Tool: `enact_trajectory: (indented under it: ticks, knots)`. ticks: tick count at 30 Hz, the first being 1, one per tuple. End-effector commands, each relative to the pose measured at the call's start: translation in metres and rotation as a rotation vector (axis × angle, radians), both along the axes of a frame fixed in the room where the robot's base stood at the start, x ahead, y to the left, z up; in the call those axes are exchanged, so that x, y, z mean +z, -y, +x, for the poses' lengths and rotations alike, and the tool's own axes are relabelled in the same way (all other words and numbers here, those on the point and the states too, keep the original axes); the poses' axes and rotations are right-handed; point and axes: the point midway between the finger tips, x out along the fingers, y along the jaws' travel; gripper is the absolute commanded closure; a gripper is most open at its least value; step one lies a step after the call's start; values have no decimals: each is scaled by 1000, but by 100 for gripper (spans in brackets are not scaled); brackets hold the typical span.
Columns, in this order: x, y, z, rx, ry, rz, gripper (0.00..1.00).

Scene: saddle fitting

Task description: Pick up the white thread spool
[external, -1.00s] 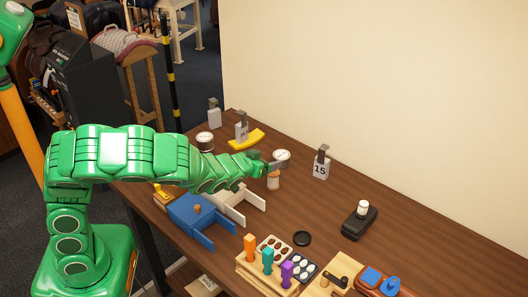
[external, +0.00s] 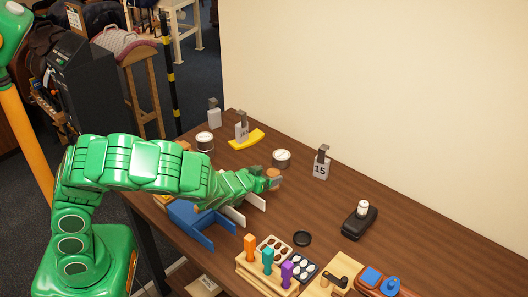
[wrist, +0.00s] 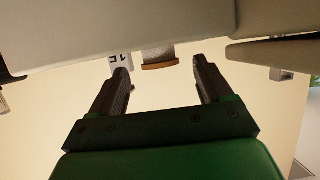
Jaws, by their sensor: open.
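The white thread spool (external: 273,172) stands on the brown table; its brown top shows just past the end of my arm, and its lower body is mostly hidden. My gripper (external: 276,183) is low at the spool's near side, with its jaws apart. In the wrist view, the two fingers of my gripper (wrist: 160,72) are spread, and the brown rim of the spool (wrist: 160,65) shows in the gap near the fingertips. I cannot tell how far it sits between them. Nothing is held.
Blue (external: 190,216) and white trays lie under my forearm. A black device with a white top (external: 359,222) is at right. Coloured handles (external: 267,262) stand in front.

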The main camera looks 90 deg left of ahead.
Motion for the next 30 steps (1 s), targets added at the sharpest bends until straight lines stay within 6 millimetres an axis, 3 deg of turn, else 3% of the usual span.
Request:
enact_trajectory:
  ticks: [9, 22, 23, 30]
  knots:
    - [-11, -23, 19, 2, 1, 1, 21]
    - [-15, -28, 25, 0, 1, 0, 21]
    - [-15, -29, 25, 0, 1, 0, 22]
    - [-15, -29, 25, 0, 1, -1, 59]
